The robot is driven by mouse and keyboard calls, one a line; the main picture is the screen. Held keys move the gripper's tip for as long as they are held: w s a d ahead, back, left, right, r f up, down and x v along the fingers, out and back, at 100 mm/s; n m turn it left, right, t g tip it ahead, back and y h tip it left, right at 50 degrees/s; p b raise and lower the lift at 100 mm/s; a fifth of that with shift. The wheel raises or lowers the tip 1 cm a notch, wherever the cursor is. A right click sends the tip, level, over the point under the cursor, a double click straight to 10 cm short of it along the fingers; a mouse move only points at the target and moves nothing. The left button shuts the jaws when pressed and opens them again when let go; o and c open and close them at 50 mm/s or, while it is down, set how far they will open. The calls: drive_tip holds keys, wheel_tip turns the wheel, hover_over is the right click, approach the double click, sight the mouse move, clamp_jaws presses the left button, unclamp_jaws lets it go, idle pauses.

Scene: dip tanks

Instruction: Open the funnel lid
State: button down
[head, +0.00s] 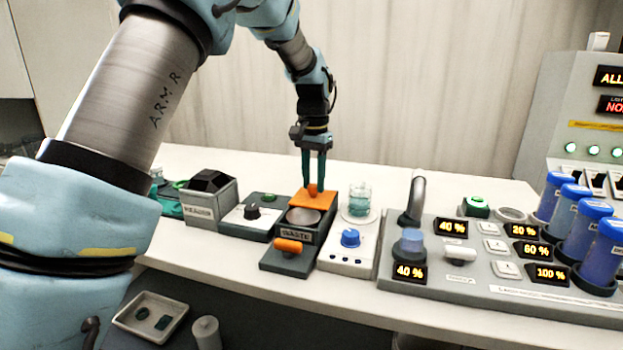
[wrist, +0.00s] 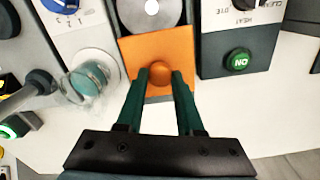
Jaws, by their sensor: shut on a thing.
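The funnel lid (head: 318,206) is an orange square plate with a round orange knob (wrist: 158,72). It lies at the back of the dark waste unit (head: 281,254), behind the grey round funnel (head: 302,217), which is mostly uncovered. In the wrist view the lid (wrist: 175,50) is below the funnel (wrist: 152,12). My gripper (head: 315,184) points down from above, its green fingers on either side of the knob. In the wrist view my gripper (wrist: 159,78) is shut on that knob. An orange handle (head: 288,246) is at the unit's front.
A glass beaker (head: 359,198) stands close on the right, behind a white panel with a blue knob (head: 350,238). A heater with a black knob (head: 252,212) and green button is on the left.

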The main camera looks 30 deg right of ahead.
sight(313, 185)
drive_tip(key=c, duration=0.5)
unclamp_jaws()
drive_tip(key=shift+c, duration=0.2)
wheel_tip(313, 185, up, 11)
drive_tip(key=b, duration=0.1)
drive_tip(key=shift+f, duration=0.1)
